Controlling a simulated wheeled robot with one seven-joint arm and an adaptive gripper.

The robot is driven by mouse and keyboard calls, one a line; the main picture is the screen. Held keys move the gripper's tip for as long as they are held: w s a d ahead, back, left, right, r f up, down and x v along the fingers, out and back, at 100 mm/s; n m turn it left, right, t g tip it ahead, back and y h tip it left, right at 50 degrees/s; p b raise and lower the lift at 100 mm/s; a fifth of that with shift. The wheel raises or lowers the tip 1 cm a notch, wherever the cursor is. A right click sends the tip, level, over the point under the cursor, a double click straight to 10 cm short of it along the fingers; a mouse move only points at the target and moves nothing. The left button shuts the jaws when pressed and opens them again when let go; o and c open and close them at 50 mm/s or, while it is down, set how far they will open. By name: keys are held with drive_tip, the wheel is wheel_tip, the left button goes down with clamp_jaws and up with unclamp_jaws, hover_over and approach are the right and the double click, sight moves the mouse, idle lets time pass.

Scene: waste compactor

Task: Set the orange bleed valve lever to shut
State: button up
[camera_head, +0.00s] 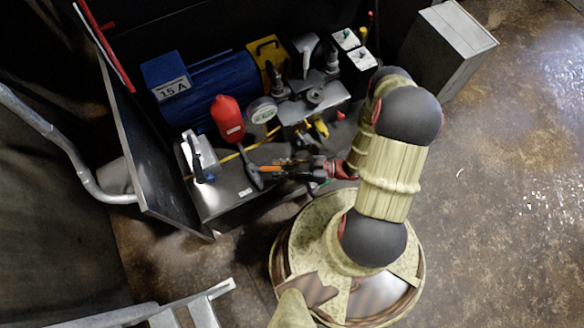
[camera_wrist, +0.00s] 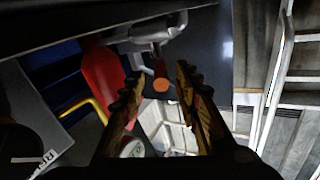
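The orange bleed valve lever (camera_head: 270,169) sticks out from a dark grey valve body (camera_head: 252,177) at the front of the bench, below the red vessel. In the wrist view the lever's round orange end (camera_wrist: 161,85) faces the camera, between and just beyond the fingertips. My gripper (camera_head: 282,168) is to the right of the lever in the head view. In the wrist view my gripper (camera_wrist: 160,82) is open, with dark ridged fingers apart on either side of the lever's end. I cannot tell whether a finger touches it.
A red vessel (camera_head: 228,118), also in the wrist view (camera_wrist: 103,80), stands beside the valve. A pressure gauge (camera_head: 263,110), blue motor (camera_head: 215,85), yellow pipe (camera_head: 230,157) and grey-white box with a dark handle (camera_head: 203,154) crowd the bench. A dark panel (camera_head: 155,165) edges its left.

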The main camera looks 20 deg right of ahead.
drive_tip(key=shift+v, duration=2.35)
